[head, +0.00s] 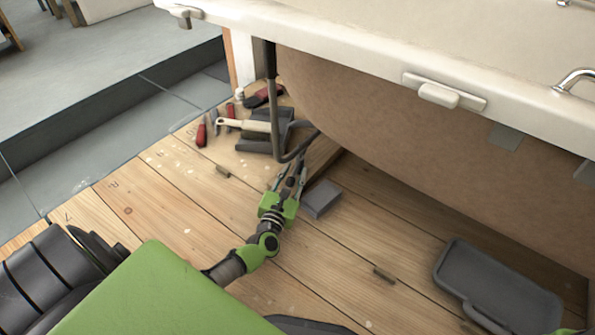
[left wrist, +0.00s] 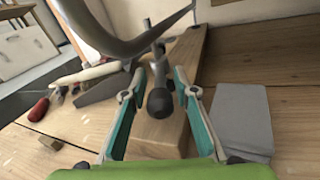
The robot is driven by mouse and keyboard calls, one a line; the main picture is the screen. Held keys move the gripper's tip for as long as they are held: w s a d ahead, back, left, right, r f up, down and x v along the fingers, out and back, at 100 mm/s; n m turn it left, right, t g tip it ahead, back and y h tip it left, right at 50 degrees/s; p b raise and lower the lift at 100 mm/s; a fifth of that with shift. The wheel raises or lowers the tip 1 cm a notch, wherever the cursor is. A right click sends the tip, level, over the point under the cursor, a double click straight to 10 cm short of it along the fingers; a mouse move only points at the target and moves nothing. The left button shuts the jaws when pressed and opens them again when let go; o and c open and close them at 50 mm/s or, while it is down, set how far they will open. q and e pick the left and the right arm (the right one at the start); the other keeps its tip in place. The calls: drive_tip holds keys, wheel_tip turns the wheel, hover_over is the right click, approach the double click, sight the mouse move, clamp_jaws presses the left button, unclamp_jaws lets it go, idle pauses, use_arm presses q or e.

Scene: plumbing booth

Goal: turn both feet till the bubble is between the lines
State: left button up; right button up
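A bathtub (head: 440,165) has a dark bent metal leg frame (head: 271,105) under its near left end; the frame also curves across the left wrist view (left wrist: 120,45). A dark rod with a rounded end (left wrist: 160,102), perhaps part of a foot, sits over a wooden plank (left wrist: 165,135). My left gripper (head: 290,175) is low beside the frame. In the left wrist view its teal-padded fingers (left wrist: 160,100) are open, one each side of the rod, with gaps visible. I cannot make out a bubble, its lines or a second foot.
A grey block (head: 320,198) lies right of the left gripper. Red-handled tools (head: 201,134) and a pale-handled brush or trowel (head: 243,125) lie left of the frame. A dark grey tray-like case (head: 495,290) lies at lower right. Floorboards between are mostly clear.

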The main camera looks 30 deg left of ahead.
sight(297, 163)
use_arm(q)
drive_tip(key=shift+b+x, duration=0.45)
drive_tip(key=shift+x, duration=1.25)
clamp_jaws()
drive_tip(key=shift+w, duration=0.1)
